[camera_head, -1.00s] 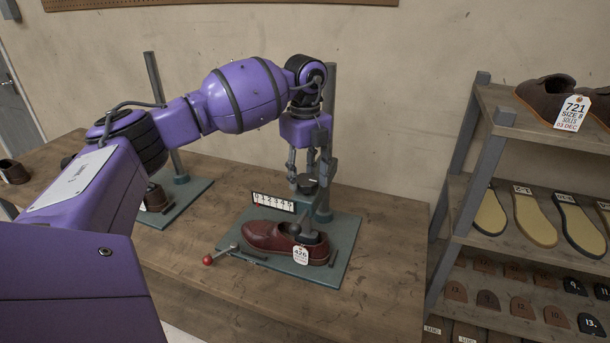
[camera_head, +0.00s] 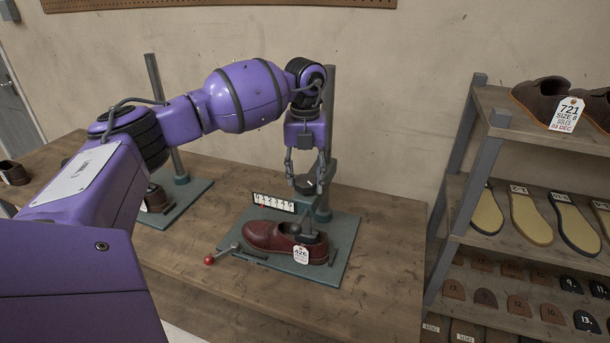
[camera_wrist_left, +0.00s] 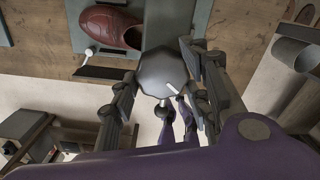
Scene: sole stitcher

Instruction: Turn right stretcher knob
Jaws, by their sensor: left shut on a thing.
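The right stretcher knob (camera_head: 304,186) is a dark faceted disc on top of the right stretcher, above a dark red shoe (camera_head: 265,236). In the left wrist view the knob (camera_wrist_left: 160,75) is grey, with a white line on its top. My left gripper (camera_head: 305,179) reaches down from above and is shut on the knob, one finger on each side. The left wrist view shows both fingers (camera_wrist_left: 162,70) against its edges. A white number scale (camera_head: 273,203) with a small red mark stands behind the shoe. My right gripper is not in view.
The shoe sits on a grey-green base plate (camera_head: 341,250) on the wooden bench (camera_head: 385,265). A second stretcher post (camera_head: 157,90) stands left. A shelf (camera_head: 507,128) with shoes and soles is right.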

